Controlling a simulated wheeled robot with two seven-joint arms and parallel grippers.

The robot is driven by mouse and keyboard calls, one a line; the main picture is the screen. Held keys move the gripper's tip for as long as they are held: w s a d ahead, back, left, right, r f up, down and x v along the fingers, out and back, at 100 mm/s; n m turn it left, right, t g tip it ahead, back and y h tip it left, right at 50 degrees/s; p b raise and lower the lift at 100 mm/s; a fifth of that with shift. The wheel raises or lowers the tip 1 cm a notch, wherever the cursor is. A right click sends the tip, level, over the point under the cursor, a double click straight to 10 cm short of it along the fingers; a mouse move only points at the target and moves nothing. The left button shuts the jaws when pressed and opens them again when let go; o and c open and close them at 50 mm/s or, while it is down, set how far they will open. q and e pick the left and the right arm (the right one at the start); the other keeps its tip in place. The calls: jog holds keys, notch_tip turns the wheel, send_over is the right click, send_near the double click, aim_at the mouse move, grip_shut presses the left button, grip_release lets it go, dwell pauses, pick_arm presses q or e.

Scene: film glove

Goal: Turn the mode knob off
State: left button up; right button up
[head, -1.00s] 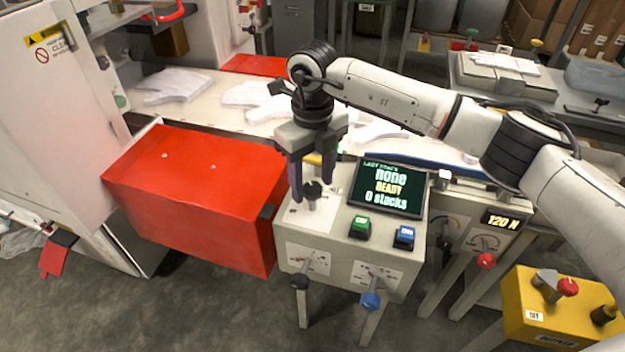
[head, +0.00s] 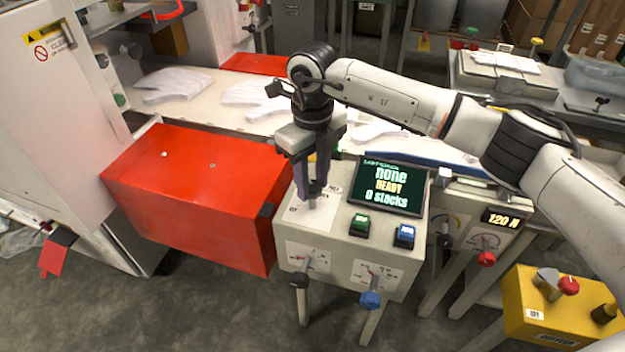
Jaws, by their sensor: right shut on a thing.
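The mode knob (head: 313,201) appears to be the dark-topped knob on a pale stem, on top of the grey control box (head: 345,244). My right gripper (head: 311,194) points down over it and is shut on it, its dark fingers on either side of the knob's top. The fingers hide much of the knob, so its exact turn position cannot be told. The screen (head: 389,186) on the box reads "none", "READY" and "0 stacks". My left gripper is not in view.
A green button (head: 360,223) and a blue button (head: 404,235) sit right of the knob. A red box (head: 195,195) stands close on the left. A black knob (head: 299,281) and a blue knob (head: 370,299) stick out in front. White gloves (head: 170,84) lie on the table behind.

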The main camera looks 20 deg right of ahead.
jog(key=shift+n+b, duration=0.3)
jog(key=shift+n, duration=0.4)
jog(key=n+b, duration=0.1)
jog(key=n, duration=0.1)
jog(key=shift+n, duration=0.3)
jog(key=n+b, duration=0.1)
jog(key=n, duration=0.1)
jog(key=shift+n, duration=0.3)
jog(key=n, duration=0.3)
jog(key=shift+n+b, duration=0.3)
jog(key=shift+b, duration=0.1)
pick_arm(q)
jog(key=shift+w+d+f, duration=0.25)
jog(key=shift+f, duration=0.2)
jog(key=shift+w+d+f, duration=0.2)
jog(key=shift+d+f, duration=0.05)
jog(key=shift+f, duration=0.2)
pick_arm(e)
jog(key=shift+n, duration=0.4)
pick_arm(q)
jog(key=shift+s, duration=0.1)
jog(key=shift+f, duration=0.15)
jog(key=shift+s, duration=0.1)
pick_arm(e)
jog(key=o, duration=1)
jog(key=shift+o, duration=0.2)
